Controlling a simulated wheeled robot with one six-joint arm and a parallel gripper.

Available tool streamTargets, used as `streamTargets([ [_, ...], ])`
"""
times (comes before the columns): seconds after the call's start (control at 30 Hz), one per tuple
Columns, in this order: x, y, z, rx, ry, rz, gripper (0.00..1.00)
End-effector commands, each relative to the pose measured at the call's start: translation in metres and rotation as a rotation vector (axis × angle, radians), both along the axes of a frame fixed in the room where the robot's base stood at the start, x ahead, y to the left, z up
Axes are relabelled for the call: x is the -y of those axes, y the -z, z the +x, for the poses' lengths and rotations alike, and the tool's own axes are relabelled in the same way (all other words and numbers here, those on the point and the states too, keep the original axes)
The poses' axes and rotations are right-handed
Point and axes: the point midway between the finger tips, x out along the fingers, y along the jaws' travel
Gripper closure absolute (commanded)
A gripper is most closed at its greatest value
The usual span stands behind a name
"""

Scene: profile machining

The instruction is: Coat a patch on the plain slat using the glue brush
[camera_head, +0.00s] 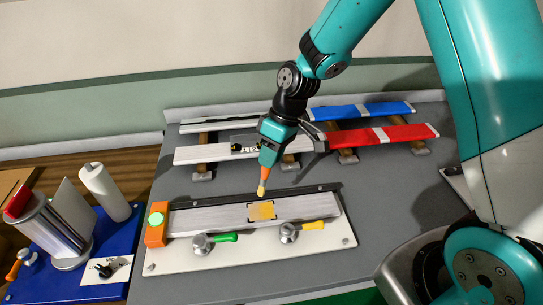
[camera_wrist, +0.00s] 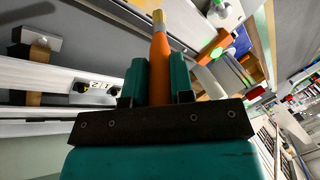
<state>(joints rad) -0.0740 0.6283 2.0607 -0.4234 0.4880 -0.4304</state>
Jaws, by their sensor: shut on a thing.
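The plain slat (camera_head: 205,219) lies in a white fixture board in the middle of the bench, grey-white and level. A yellow-orange coated patch (camera_head: 262,211) with dark corner marks shows on it, right of its middle. My gripper (camera_head: 269,154) is shut on the glue brush (camera_head: 264,179), which has an orange handle and a pale yellow tip pointing down. The tip is just above the patch in the head view and looks apart from it. In the wrist view the two teal fingers of my gripper (camera_wrist: 160,84) clasp the orange brush handle (camera_wrist: 160,55).
The fixture board (camera_head: 180,261) carries a green-handled clamp (camera_head: 222,238), a yellow-handled clamp (camera_head: 311,225) and an orange block (camera_head: 156,235) with a green button. Behind lie red-ended (camera_head: 385,135) and blue-ended (camera_head: 345,111) slats on supports. A blue tray (camera_head: 110,238) with containers stands left.

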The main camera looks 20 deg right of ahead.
Motion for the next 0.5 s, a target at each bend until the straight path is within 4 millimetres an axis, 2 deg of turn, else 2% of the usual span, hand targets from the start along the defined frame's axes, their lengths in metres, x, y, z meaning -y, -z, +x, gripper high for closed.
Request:
streamTargets([
  [0.03, 0.0, -0.009, 0.0, 0.001, -0.001, 0.001, 1.0],
  [0.2, -0.001, -0.02, 0.0, 0.001, -0.002, 0.001, 1.0],
  [0.5, -0.001, -0.02, 0.0, 0.001, -0.002, 0.001, 1.0],
])
